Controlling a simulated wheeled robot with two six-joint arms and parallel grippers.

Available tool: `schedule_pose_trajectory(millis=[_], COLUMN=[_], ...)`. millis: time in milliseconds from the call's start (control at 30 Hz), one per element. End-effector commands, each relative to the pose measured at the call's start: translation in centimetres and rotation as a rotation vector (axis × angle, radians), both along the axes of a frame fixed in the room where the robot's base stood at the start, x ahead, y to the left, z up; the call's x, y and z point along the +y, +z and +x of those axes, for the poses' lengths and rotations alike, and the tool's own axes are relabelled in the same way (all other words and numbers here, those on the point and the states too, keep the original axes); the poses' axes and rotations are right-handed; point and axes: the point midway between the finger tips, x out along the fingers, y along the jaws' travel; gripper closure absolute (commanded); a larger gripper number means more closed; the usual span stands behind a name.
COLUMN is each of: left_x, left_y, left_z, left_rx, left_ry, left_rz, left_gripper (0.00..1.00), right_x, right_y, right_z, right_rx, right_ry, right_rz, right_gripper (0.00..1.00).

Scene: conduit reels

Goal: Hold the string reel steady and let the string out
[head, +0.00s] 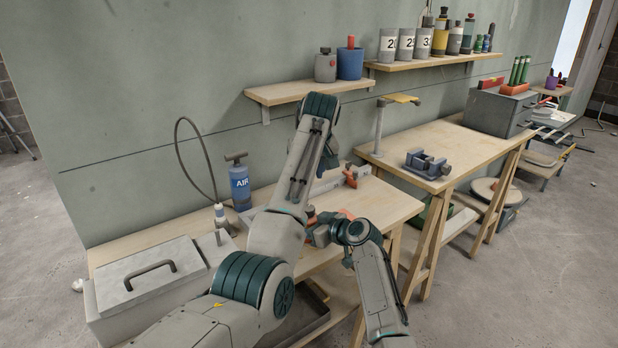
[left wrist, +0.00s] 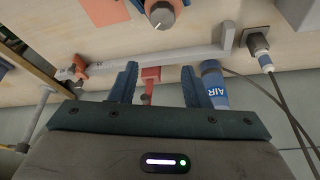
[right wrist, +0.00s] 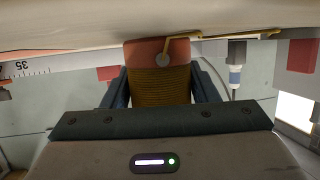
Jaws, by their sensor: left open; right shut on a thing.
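The string reel (right wrist: 160,82) shows in the right wrist view, with brownish-yellow string wound between orange ends. My right gripper (right wrist: 160,74) is shut on it, one finger at each side. A thin bent yellow piece (right wrist: 182,46) lies across its upper end; I cannot tell whether it is loose string. In the head view my right gripper (head: 320,234) is low over the near bench, and the reel is mostly hidden. My left gripper (left wrist: 157,72) is open and empty; a red fitting (left wrist: 150,76) shows beyond its fingers. My own arm mostly hides this gripper in the head view.
A grey lidded box (head: 150,275) is at left. A vise (head: 427,164) and a yellow-topped stand (head: 379,128) are on the farther bench. Shelves (head: 300,92) hang above.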

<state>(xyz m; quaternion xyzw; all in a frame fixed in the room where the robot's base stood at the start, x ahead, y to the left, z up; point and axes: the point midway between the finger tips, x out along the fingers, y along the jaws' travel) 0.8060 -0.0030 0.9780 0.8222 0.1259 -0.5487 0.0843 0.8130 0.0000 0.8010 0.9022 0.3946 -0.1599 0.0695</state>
Motion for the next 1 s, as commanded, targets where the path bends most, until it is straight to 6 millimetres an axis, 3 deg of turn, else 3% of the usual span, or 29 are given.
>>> schedule_pose_trajectory(millis=[267, 700, 1000], left_x=[0.2, 2.3, 2.6], left_y=[0.0, 0.5, 0.1], left_z=[-0.1, -3.0, -3.9], left_rx=[0.006, 0.020, 0.002], left_ry=[-0.032, -0.612, -0.788], left_rz=[-0.001, -0.011, 0.000], left_gripper=[0.57, 0.57, 0.57], right_x=[0.0, 0.0, 0.0], right_y=[0.0, 0.0, 0.0], right_z=[0.0, 0.0, 0.0], right_rx=[0.000, 0.000, 0.000], right_ry=[0.000, 0.000, 0.000], right_rz=[0.000, 0.000, 0.000], right_gripper=[0.74, 0.74, 0.74])
